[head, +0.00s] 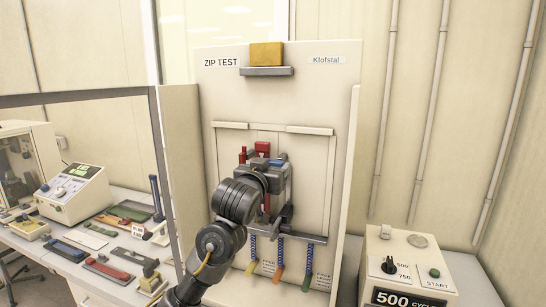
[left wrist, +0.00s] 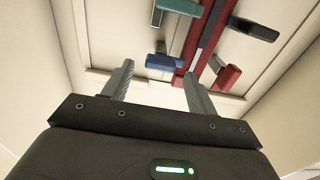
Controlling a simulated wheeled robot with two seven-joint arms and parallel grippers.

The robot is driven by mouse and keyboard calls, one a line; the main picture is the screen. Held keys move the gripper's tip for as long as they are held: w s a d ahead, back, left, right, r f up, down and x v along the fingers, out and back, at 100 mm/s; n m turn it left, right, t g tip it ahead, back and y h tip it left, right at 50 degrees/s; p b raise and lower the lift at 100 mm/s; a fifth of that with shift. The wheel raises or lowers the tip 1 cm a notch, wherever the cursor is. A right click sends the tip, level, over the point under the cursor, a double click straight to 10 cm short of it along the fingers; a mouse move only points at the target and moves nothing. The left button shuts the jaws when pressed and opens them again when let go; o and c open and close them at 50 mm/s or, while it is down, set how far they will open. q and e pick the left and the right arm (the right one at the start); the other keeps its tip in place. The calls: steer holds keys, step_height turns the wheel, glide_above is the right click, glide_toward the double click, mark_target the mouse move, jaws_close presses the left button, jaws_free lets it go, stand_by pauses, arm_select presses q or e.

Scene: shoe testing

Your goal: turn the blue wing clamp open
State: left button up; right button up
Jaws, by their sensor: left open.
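The blue wing clamp (left wrist: 162,63) is at the middle top of the left wrist view, beside a red strip. A small patch of blue (head: 277,162) shows at the test machine in the head view, partly hidden by my arm. My left gripper (head: 270,177) is up in front of the machine; its fingertips are hard to make out there. In the left wrist view my left gripper (left wrist: 158,69) is open and empty. The blue clamp appears between its fingertips, seemingly beyond them; I cannot tell if they touch. My right gripper is not in view.
A red clamp (left wrist: 227,77) sits right of the blue one in the left wrist view. A control box (head: 405,265) stands at right. A cluttered bench (head: 95,238) is at left.

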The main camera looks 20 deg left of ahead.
arm_select(q)
steer(key=shift+w, duration=0.85)
steer(key=shift+d, duration=0.1)
steer(key=shift+c, duration=0.2)
steer(key=c, duration=0.9)
steer(key=shift+c, duration=0.2)
